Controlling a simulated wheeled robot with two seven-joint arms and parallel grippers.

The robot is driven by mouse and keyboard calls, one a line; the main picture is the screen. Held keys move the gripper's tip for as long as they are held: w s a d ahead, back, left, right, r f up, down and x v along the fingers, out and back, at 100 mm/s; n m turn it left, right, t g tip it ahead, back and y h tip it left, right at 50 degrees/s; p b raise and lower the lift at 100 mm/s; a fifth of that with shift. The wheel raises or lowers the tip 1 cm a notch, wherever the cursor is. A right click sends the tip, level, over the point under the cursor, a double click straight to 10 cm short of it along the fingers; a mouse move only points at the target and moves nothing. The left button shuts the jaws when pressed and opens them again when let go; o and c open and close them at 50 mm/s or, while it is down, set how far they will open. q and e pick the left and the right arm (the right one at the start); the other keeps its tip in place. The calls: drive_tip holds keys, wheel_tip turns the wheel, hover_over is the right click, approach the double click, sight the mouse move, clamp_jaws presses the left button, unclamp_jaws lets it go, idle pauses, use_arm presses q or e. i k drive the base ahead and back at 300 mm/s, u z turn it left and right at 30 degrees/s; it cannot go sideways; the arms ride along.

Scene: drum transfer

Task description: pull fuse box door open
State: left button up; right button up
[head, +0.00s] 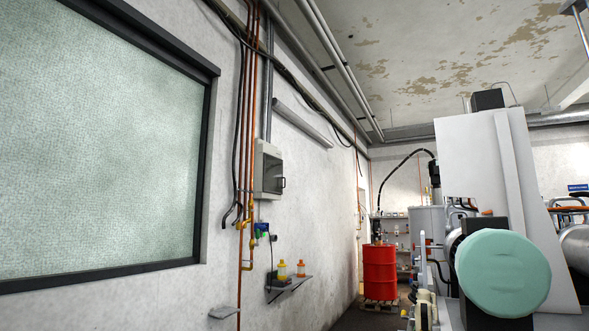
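The fuse box (268,170) is a small grey-white box mounted on the left wall, near the middle of the head view. Its door (273,174) has a dark panel and a small dark handle (284,183) on its right side. The door looks shut, seen at a steep angle. Neither of my grippers shows in the head view, so I cannot tell where they are relative to the box.
Pipes and cables (250,110) run up the wall beside the box. A small shelf (289,284) below holds yellow and orange bottles. A red drum (380,271) stands on a pallet farther back. A large white machine (480,170) fills the right side.

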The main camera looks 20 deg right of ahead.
sight(274, 167)
drive_tip(key=z, duration=0.55)
drive_tip(key=i, duration=2.4)
drive_tip(key=z, duration=0.25)
